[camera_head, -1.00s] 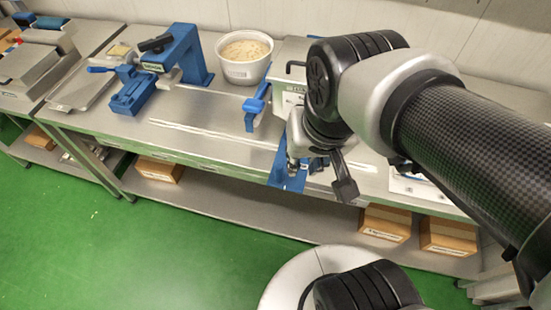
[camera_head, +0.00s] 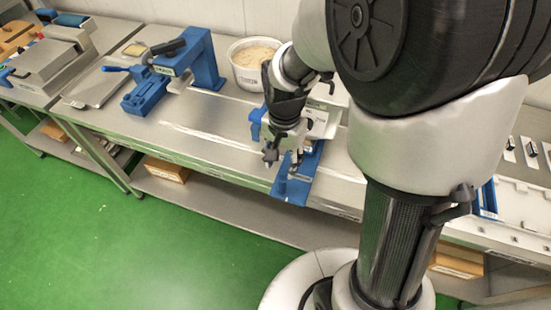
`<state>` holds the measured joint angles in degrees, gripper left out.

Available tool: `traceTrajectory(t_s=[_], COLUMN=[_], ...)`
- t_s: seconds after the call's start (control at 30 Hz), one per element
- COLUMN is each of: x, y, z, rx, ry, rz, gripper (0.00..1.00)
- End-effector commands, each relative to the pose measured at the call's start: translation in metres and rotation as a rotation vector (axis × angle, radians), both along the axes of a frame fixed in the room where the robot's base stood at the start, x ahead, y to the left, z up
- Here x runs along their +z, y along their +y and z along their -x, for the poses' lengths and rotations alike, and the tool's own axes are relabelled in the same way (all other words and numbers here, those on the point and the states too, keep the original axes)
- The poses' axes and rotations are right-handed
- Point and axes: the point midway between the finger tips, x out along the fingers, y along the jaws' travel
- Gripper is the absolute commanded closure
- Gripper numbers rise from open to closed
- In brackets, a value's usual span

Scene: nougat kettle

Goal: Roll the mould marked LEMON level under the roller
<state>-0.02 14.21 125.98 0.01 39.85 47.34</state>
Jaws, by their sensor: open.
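My gripper (camera_head: 283,158) is open, pointing down over the front of a blue-and-grey bench device. The device's blue base plate (camera_head: 292,190) reaches the table's front edge, and a blue part (camera_head: 256,122) shows at its left. My gripper and arm hide much of the device, so I cannot tell whether a roller or mould is in it. I cannot read the word LEMON anywhere. I cannot tell whether the fingers touch the blue part beneath them.
A blue press (camera_head: 180,70) and a white bowl of pale mass (camera_head: 251,66) stand at the back of the steel table (camera_head: 215,125). A white tray (camera_head: 522,205) lies at the right. Cardboard boxes (camera_head: 166,169) sit on the lower shelf. The table's middle left is clear.

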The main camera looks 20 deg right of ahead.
Motion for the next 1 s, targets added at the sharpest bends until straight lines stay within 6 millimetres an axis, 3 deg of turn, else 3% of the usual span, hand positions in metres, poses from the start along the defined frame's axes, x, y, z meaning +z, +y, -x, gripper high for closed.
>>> traceTrajectory(t_s=[0.03,0.2,0.5,0.7,1.0], x=[-0.016,-0.054,-0.107,-0.12,-0.121], y=[0.0,0.0,0.0,0.0,0.0], z=[0.001,0.001,0.001,0.0,0.0], rx=[0.0,0.001,0.001,0.001,0.001], ry=[0.004,0.005,0.003,0.0,-0.001], rz=[0.0,0.001,0.0,0.0,0.0], gripper=[0.59,0.59,0.59,0.59,0.59])
